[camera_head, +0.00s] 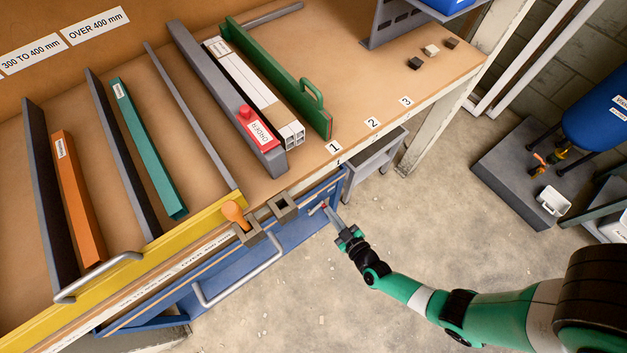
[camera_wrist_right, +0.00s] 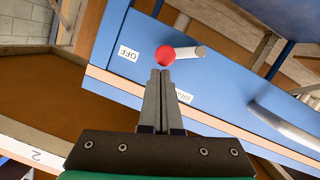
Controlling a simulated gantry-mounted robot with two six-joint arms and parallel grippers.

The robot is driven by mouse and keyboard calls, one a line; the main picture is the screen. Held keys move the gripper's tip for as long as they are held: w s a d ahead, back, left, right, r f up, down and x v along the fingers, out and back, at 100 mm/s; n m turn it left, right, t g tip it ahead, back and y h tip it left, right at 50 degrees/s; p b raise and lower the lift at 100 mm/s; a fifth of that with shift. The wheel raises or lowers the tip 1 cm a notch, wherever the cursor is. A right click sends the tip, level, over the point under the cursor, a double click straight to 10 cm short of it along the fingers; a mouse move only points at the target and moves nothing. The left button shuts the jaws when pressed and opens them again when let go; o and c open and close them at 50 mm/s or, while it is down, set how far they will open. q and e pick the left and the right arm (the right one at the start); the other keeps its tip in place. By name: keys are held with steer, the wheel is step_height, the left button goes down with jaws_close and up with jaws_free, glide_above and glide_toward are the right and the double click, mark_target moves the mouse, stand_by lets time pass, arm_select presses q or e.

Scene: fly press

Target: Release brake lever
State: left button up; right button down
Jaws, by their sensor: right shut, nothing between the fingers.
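The brake lever shows in the right wrist view as a red ball knob (camera_wrist_right: 165,56) on a short metal rod (camera_wrist_right: 190,52), standing out from a blue panel (camera_wrist_right: 130,75). An OFF label (camera_wrist_right: 127,53) is left of the knob, and a partly hidden label (camera_wrist_right: 183,96) lies below it. My right gripper (camera_wrist_right: 161,76) is shut and empty, its tips just below the knob in that view; I cannot tell whether they touch it. In the head view my right gripper (camera_head: 330,214) reaches the blue panel's right end, beside the small red knob (camera_head: 323,205). My left gripper is not in view.
A bar handle (camera_wrist_right: 285,122) is on the same panel. In the head view, a yellow rail (camera_head: 185,232) with a handle (camera_head: 97,276) fronts the workbench, which holds several coloured bars. A lower handle (camera_head: 238,278) sticks out. Open concrete floor (camera_head: 400,225) surrounds my right arm.

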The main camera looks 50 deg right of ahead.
stand_by(0.3)
steer(key=s+a+r+p, duration=0.4)
steer(key=s+r+p, duration=0.2)
steer(key=s+p, duration=0.3)
steer(key=shift+a, duration=0.2)
steer(key=shift+w+r, duration=0.1)
steer(key=shift+r, duration=0.05)
stand_by(0.6)
